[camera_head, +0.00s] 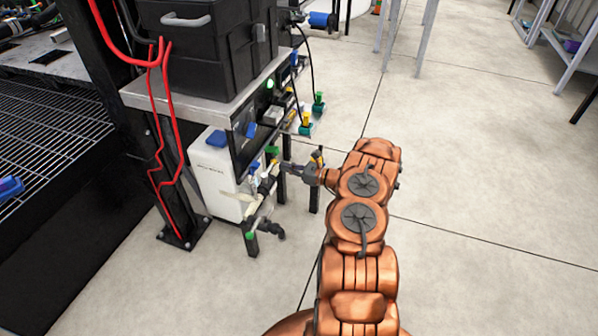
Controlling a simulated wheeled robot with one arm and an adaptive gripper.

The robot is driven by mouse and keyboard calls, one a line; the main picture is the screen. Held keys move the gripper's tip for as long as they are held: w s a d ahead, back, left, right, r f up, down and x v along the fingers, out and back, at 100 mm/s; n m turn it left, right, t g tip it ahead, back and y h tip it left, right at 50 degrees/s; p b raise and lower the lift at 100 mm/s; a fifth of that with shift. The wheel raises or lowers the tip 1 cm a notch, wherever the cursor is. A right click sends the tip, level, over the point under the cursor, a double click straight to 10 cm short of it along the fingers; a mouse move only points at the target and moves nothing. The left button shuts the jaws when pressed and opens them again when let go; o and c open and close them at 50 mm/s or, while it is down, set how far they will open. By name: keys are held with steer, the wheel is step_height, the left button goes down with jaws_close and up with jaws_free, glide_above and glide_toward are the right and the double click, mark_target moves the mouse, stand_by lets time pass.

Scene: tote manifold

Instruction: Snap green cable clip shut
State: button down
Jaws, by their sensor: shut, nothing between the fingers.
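My gripper (287,167) is at the end of my copper-coloured arm, reaching left to the small fittings in front of the bench. It is small in view and looks shut and empty. A small green part (272,150) shows just above and left of the fingertips. I cannot tell whether it is the cable clip, or whether it is open or shut. Another green part (251,236) sits low on a dark post below. The fingertips are close to the dark and pale fittings (265,184), but I cannot tell whether they touch.
A white container (215,180) stands under the bench top (150,97), with a black tote (200,50) above. Red hoses (157,130) hang on the left. Green and yellow fittings (306,120) stand behind the gripper. The floor (480,160) on the right is clear.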

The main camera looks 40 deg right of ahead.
mark_target(273, 152)
steer(key=shift+w+a+r, duration=0.1)
steer(key=shift+w+r, duration=0.1)
steer(key=shift+r, duration=0.8)
steer(key=shift+w+a+r, duration=0.1)
steer(key=shift+w+r, duration=0.05)
steer(key=shift+r, duration=0.8)
steer(key=shift+r, duration=0.2)
steer(key=shift+s+d+r+g+h+p, duration=0.15)
steer(key=shift+s+r+g+h+p, duration=0.2)
steer(key=shift+g+p, duration=0.4)
